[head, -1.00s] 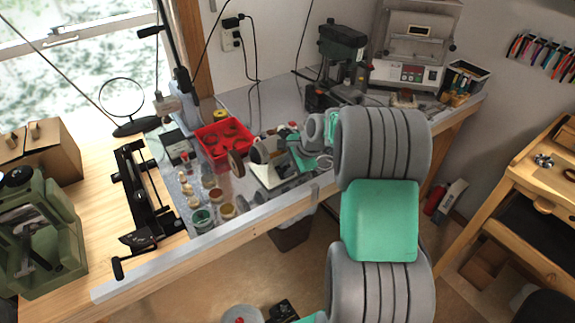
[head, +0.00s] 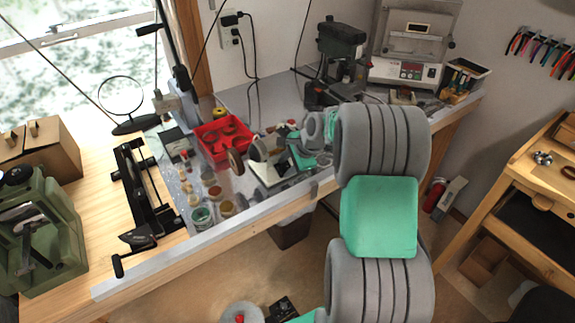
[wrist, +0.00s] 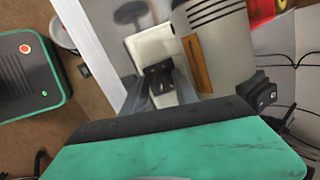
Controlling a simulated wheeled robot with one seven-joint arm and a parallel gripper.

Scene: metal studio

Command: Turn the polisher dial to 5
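The polisher (head: 258,150) stands on the bench, with a brown round wheel (head: 237,163) at its left end and a pale base. In the wrist view I see a light grey motor body (wrist: 218,42), which looks like the polisher, with dark slots and an orange-brown label. A black part like a switch (wrist: 258,90) sits at its lower right. My arm hides the polisher's right side in the head view.
A red tray (head: 222,139) and several small jars stand left of the polisher, close to it. The bench's pale front edge (head: 255,215) runs below.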

